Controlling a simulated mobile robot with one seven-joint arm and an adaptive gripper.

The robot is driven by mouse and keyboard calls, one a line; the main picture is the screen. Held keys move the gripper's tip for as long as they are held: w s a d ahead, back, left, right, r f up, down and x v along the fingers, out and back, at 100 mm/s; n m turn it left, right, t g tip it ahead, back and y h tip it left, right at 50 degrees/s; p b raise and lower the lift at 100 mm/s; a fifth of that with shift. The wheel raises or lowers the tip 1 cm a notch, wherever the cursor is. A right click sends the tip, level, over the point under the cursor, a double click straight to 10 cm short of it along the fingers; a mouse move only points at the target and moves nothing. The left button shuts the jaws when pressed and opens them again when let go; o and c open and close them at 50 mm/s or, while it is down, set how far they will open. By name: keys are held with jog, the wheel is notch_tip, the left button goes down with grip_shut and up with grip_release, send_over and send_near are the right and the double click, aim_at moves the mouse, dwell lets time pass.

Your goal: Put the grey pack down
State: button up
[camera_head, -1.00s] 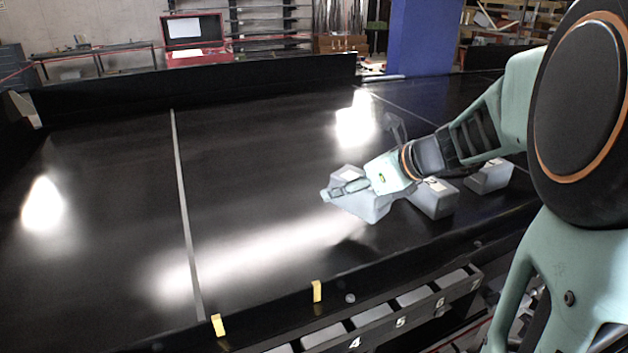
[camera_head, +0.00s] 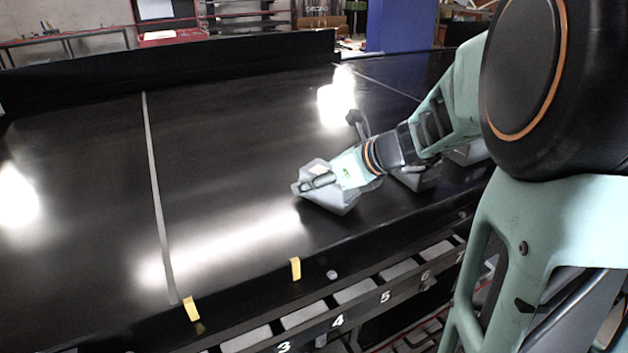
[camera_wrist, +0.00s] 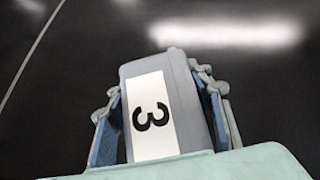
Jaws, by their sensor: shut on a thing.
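The grey pack (camera_head: 345,200) is a faceted block with a white label that reads 3 in the wrist view (camera_wrist: 154,118). My gripper (camera_head: 316,181) is shut on it from above, with one finger along each side, as the wrist view also shows (camera_wrist: 156,90). The pack is over the near part of the black conveyor belt (camera_head: 230,160). I cannot tell whether its underside touches the belt. My fingers and wrist hide part of its top.
Another grey pack (camera_head: 420,178) stands just right of the held one, with a further pack (camera_head: 468,154) beyond, partly hidden by my arm. Numbered grey slots (camera_head: 357,291) line the front edge. Two yellow tags (camera_head: 191,308) (camera_head: 295,268) mark the near rail. The belt to the left is clear.

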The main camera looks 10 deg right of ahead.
jog(key=shift+f, duration=0.1)
jog(key=o, duration=1.6)
jog(key=shift+c, duration=0.2)
jog(key=shift+r, duration=0.2)
jog(key=p+v, duration=0.3)
jog(key=v, duration=0.9)
jog(key=shift+f, duration=0.1)
